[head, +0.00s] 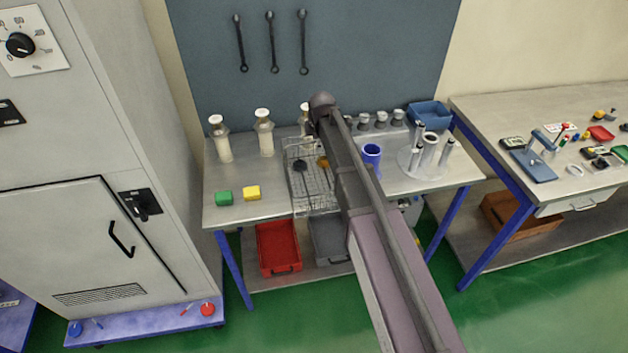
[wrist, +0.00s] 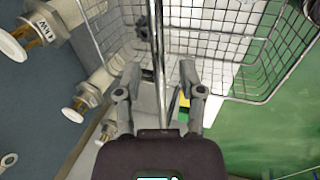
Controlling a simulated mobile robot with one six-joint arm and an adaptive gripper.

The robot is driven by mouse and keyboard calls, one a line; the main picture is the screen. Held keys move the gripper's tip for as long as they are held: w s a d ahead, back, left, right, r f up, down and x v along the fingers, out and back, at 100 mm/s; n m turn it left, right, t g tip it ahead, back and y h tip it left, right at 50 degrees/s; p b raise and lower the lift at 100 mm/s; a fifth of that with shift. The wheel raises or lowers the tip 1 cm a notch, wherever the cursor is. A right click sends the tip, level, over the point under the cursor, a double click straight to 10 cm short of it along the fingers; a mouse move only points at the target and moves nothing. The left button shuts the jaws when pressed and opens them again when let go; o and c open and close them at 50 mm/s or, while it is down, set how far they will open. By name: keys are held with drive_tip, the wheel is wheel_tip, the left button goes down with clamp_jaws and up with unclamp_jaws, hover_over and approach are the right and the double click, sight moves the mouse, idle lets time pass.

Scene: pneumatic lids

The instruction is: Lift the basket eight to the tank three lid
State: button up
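A wire basket (head: 315,200) stands on the left workbench, partly hidden behind my arm in the head view. It fills the upper part of the wrist view (wrist: 232,48). My gripper (wrist: 160,75) is open at the basket, its fingers apart on either side of an upright metal strip or wire (wrist: 158,50). I cannot tell whether either finger touches it. Three pale cylinders with white-capped tops stand at the back: left (head: 221,143), middle (head: 264,135) and right (head: 304,114), the last partly covered by my arm. No tank number is readable.
A blue cup (head: 371,154), a round holder with cylinders (head: 410,163) and a blue bin (head: 430,113) stand to the right. A red tray (head: 278,248) sits below the bench.

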clamp_jaws()
drive_tip(key=shift+w+r+p, duration=0.1)
drive_tip(key=shift+r+p, duration=0.2)
drive_tip(key=shift+p, duration=0.05)
drive_tip(key=shift+r+p, duration=1.15)
drive_tip(key=shift+r, duration=0.05)
drive_tip(key=shift+f, duration=0.1)
